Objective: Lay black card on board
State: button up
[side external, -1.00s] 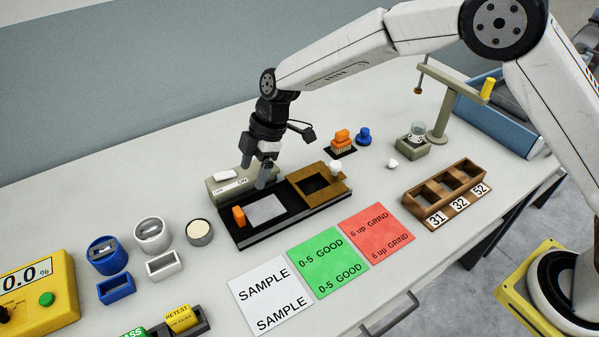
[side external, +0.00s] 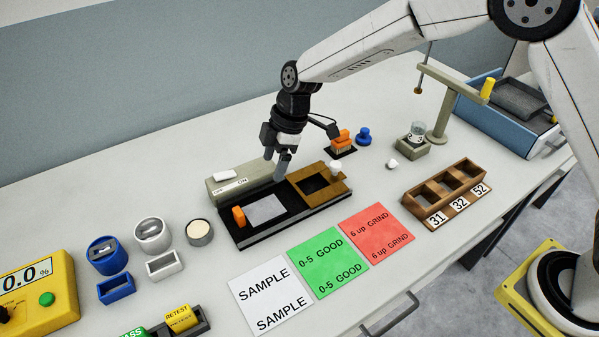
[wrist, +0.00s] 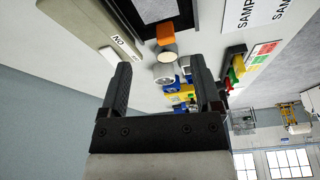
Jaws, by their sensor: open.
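The long dark board (side external: 243,238) lies on the table. A light grey square (side external: 265,210) is on its left part inside a black surround. A brown frame with a dark opening (side external: 342,187) is on its right part, a white knob (side external: 336,167) at its edge. I cannot make out a separate black card; black shows around the grey square and inside the frame opening. My gripper (side external: 276,167) is open and empty, above the board's back edge between square and frame. In the wrist view its fingers (wrist: 162,78) are apart with nothing held between them.
A grey-green ON/OFF box (side external: 212,190) stands behind the board, an orange block (side external: 238,216) at its left end. White, green (side external: 327,262) and red mats lie in front. An orange brush (side external: 343,138), a numbered wooden rack (side external: 462,210) and a post stand (side external: 437,125) are to the right.

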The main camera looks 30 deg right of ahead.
jog(key=s+d+r+m+t+h, duration=0.1)
jog(key=s+d+m+t+h, duration=0.1)
jog(key=s+d+m, duration=1.3)
jog(key=s+d+h, duration=0.1)
jog(key=s+d, duration=0.5)
jog(key=d, duration=0.2)
jog(key=shift+m+h, duration=0.4)
